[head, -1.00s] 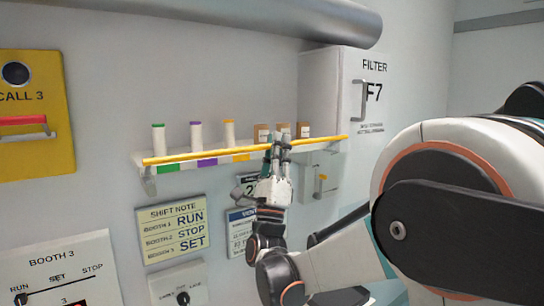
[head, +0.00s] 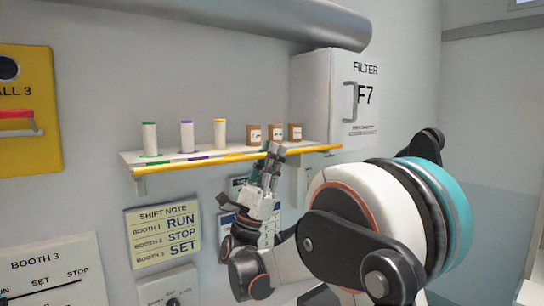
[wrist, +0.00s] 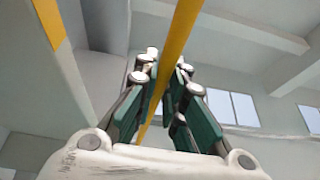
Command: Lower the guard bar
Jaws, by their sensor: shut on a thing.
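The guard bar (head: 205,161) is a long yellow bar along the front of a wall shelf (head: 136,160). It sits low, about level with the shelf's front edge. My gripper (head: 270,152) reaches up to the bar right of its middle. In the wrist view the yellow bar (wrist: 180,35) passes between the fingers of my gripper (wrist: 167,75), which are shut on it. The fingers hide a short stretch of the bar.
Several small containers, three white tubes (head: 187,137) and three brown boxes (head: 275,134), stand on the shelf. A filter cabinet (head: 310,95) is at the right end. A large pipe (head: 270,22) runs above. Signs hang below.

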